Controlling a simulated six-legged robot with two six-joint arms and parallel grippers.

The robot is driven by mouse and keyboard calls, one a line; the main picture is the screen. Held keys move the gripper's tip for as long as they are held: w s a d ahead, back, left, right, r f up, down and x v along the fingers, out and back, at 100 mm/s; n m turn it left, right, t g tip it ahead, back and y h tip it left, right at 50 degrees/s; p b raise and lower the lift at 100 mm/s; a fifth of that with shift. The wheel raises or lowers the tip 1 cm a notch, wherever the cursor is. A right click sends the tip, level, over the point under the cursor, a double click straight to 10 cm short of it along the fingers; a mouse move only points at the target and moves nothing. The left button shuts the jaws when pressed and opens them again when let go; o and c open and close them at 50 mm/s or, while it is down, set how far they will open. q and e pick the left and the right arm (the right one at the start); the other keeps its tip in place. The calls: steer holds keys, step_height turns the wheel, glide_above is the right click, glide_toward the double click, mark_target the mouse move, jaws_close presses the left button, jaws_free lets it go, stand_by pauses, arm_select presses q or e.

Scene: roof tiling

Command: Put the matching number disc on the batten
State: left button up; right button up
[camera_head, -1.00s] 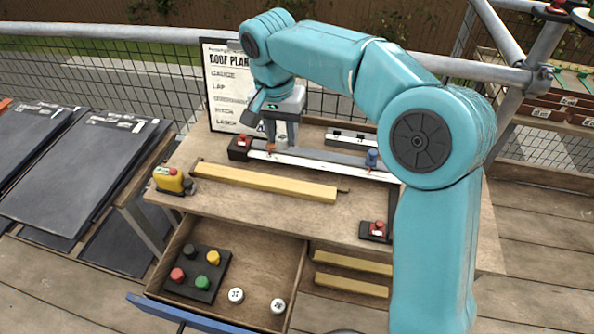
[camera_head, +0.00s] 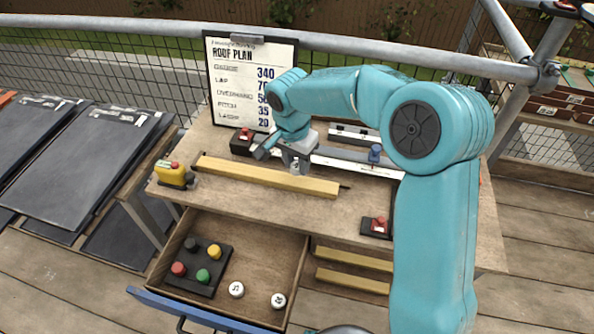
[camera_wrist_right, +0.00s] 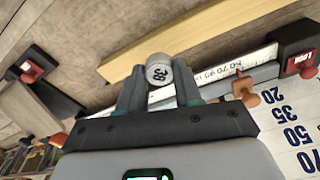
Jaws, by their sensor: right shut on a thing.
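My right gripper (camera_head: 297,163) is shut on a white number disc (camera_wrist_right: 158,70) and holds it above or close to the batten; I cannot tell whether they touch. The disc's dark figures look like 38 or 28, turned in the right wrist view. The batten (camera_head: 250,175) is a long yellow wooden strip lying across the workbench; it also shows in the right wrist view (camera_wrist_right: 195,37). Two more white discs, one at left (camera_head: 237,289) and one at right (camera_head: 278,300), lie in the open drawer, their figures too small to read surely. My left gripper is not in view.
A white rule (camera_head: 350,165) lies behind the batten. A yellow box (camera_head: 174,175) and a red-buttoned box (camera_head: 376,227) sit on the bench. The drawer (camera_head: 248,246) holds a tray of coloured knobs.

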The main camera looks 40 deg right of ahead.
mark_target(296, 166)
step_height(296, 166, down, 3)
steer(key=shift+f, duration=0.15)
steer(key=shift+f+b, duration=0.2)
steer(key=shift+b, duration=0.1)
steer(key=o, duration=1)
steer(key=shift+r, duration=0.1)
steer(key=shift+r, duration=0.15)
